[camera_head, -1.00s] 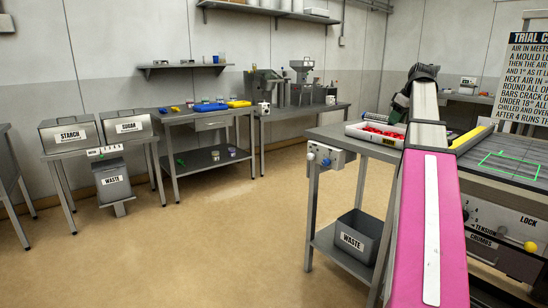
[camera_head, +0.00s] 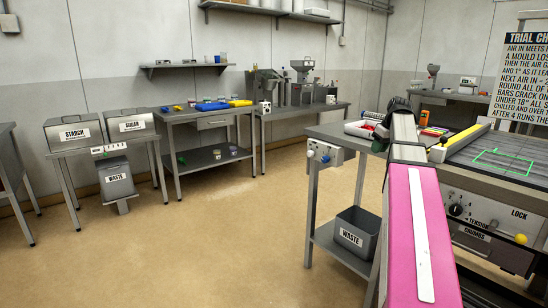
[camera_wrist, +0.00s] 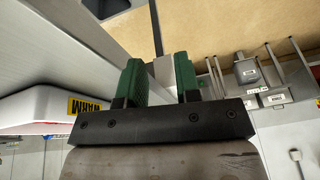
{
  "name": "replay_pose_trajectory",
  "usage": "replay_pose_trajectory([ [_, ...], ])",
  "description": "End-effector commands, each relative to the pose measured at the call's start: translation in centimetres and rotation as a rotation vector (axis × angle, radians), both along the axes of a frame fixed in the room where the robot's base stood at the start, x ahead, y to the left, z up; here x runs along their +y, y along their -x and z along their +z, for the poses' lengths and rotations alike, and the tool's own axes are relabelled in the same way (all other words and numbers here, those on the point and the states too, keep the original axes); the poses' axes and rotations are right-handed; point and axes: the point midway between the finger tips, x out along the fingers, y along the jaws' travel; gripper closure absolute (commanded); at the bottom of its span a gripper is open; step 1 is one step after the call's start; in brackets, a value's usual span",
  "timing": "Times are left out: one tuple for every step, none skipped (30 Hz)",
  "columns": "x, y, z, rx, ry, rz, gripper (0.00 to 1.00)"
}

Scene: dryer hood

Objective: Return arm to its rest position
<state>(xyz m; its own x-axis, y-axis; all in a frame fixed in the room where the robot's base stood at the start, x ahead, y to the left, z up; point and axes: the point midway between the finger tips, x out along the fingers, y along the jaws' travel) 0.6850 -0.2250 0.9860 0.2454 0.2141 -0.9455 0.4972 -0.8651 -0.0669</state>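My arm (camera_head: 418,225) reaches away from the camera at the right of the head view. In the head view the fingers cannot be made out clearly behind the arm.
A white tray (camera_wrist: 40,106) labelled WARM is close on the left of the wrist view. A waste bin (camera_head: 356,232) sits below. Open floor (camera_head: 220,240) lies left.

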Motion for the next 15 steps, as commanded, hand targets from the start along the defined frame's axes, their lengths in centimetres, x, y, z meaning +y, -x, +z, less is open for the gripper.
replay_pose_trajectory([
  [1.1,0.5,-2.1,0.016,0.0,-0.015,0.69],
  [1.7,0.6,-3.3,0.026,-0.001,-0.029,0.69],
  [2.6,0.8,-4.9,0.04,-0.002,-0.047,0.69],
  [3.2,1.0,-6.2,0.049,-0.001,-0.06,0.69],
  [3.8,1.2,-7.5,0.06,-0.001,-0.075,0.69],
  [4.6,1.4,-9.1,0.073,0.0,-0.094,0.69],
  [5.3,1.7,-10.3,0.081,0.002,-0.108,0.69],
  [5.9,2.0,-11.5,0.092,0.003,-0.121,0.69],
  [6.7,2.4,-13.0,0.103,0.006,-0.14,0.69],
  [7.3,2.7,-14.2,0.114,0.008,-0.153,0.69],
  [7.9,3.0,-15.3,0.122,0.01,-0.167,0.69],
  [8.8,3.5,-16.9,0.133,0.012,-0.186,0.69],
  [9.4,3.9,-18.0,0.142,0.016,-0.198,0.69],
  [10.0,4.4,-19.1,0.151,0.019,-0.212,0.69],
  [10.8,5.0,-20.5,0.161,0.023,-0.229,0.69],
])
